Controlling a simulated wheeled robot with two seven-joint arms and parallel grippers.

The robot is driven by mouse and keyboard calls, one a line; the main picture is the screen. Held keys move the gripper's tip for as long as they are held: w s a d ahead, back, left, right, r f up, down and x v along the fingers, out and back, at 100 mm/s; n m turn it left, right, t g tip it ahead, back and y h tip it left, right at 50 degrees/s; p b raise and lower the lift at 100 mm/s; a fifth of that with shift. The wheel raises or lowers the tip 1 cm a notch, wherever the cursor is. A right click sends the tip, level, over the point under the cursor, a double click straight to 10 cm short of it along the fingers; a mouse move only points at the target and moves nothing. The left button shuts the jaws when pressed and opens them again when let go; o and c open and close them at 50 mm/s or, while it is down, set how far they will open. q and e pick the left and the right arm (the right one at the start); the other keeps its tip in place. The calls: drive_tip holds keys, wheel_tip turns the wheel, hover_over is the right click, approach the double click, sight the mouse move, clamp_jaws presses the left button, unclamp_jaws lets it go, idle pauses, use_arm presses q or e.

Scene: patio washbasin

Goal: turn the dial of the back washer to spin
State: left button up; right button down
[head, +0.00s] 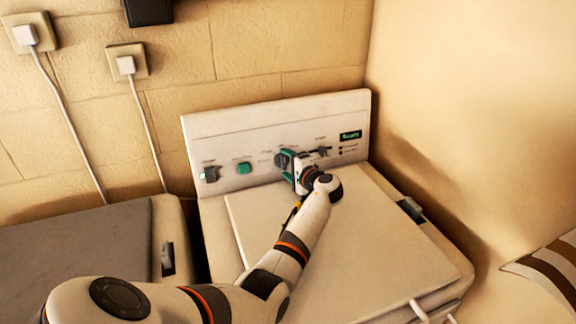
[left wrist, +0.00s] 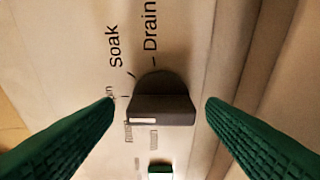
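The dial (left wrist: 160,92) is a dark grey half-round knob with a flat ridge and a short white mark at its lower left. In the left wrist view, "Soak" and "Drain" are printed above it; smaller labels beside and below are partly covered or too blurred to read. My left gripper (left wrist: 160,104) is open, its green fingers on either side of the dial with a gap on each side. In the head view, my left gripper (head: 290,162) is at the control panel of the white back washer (head: 270,118) and partly hides the dial. My right gripper is not in view.
A green button (head: 243,168) and another knob (head: 210,174) are left of my gripper on the panel. A dark knob (head: 322,151) and a green display (head: 351,135) are to its right. A wall (head: 460,110) stands close on the right; a grey-topped unit (head: 75,245) is at left.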

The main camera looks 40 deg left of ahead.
use_arm(q)
drive_tip(key=p+v, duration=0.4)
drive_tip(key=v, duration=0.7)
drive_tip(key=shift+r+p, duration=0.1)
drive_tip(key=shift+p, duration=0.25)
drive_tip(key=shift+s+d, duration=0.15)
drive_tip(key=shift+d, duration=0.35)
